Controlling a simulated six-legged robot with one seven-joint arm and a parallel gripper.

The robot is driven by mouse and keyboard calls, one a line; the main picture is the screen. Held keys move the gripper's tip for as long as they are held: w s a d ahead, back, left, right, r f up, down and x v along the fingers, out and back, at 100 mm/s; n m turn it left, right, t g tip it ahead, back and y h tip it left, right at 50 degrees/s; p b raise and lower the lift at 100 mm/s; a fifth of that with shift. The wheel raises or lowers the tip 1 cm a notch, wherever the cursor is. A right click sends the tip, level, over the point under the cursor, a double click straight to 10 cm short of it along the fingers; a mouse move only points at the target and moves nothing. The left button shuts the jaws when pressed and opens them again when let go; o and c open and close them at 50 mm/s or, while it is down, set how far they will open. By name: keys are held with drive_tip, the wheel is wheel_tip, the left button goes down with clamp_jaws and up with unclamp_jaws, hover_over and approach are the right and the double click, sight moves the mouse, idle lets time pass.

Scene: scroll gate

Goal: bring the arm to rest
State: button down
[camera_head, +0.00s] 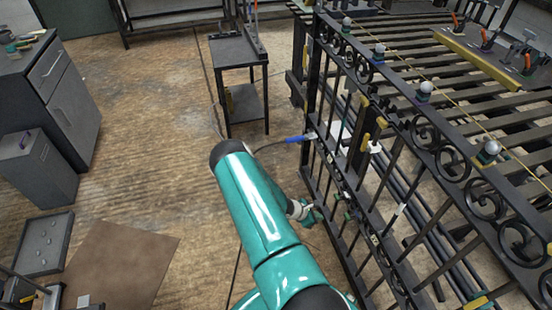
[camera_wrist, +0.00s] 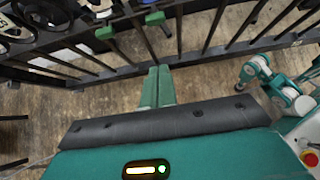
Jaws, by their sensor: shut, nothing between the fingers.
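In the wrist view my gripper (camera_wrist: 160,70) shows as two teal fingers side by side, shut and empty. They point toward the lower rail of the black scroll gate (camera_wrist: 215,55); whether they touch it I cannot tell. In the head view my teal arm rises from the bottom middle, left of the gate (camera_head: 423,130). The far part of the arm is largely hidden behind its nearer links, and I cannot clearly make out the gripper there. The gate stands upright at the right, with scrolls along its top and thin vertical bars.
A blue-handled tool (camera_head: 295,139) with a cable is at the gate's left edge. Green clamps (camera_wrist: 105,33) sit on the gate. A slatted table (camera_head: 455,75) stands behind it. A small dark stand (camera_head: 232,50) and grey cabinet (camera_head: 62,95) stand left; open floor lies between.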

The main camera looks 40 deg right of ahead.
drive_tip(key=w+a+r+m+t, duration=0.1)
drive_tip(key=w+a+r+m, duration=0.2)
drive_tip(key=w+r, duration=0.45)
drive_tip(key=w+a+r+m+t, duration=0.1)
drive_tip(key=w+a+r+m, duration=0.2)
drive_tip(key=r, duration=0.7)
drive_tip(key=w+a+r+m+t+y, duration=0.1)
drive_tip(key=w+a+r+m, duration=0.1)
drive_tip(key=a+r, duration=0.5)
drive_tip(key=w+a+r+m+t+y, duration=0.1)
drive_tip(key=w+a+r+y, duration=0.15)
drive_tip(key=r, duration=0.85)
drive_tip(key=s+a+r+m+t+y, duration=0.2)
drive_tip(key=s+a+r+m+t, duration=0.15)
drive_tip(key=a+r, duration=1.05)
drive_tip(key=s+a+r+t+y, duration=0.2)
drive_tip(key=s+a+r+y, duration=0.1)
drive_tip(key=s+a+r, duration=0.7)
drive_tip(key=shift+s+a, duration=1.05)
drive_tip(key=shift+s, duration=0.2)
drive_tip(key=shift+d+t, duration=0.15)
drive_tip(key=shift+t, duration=0.1)
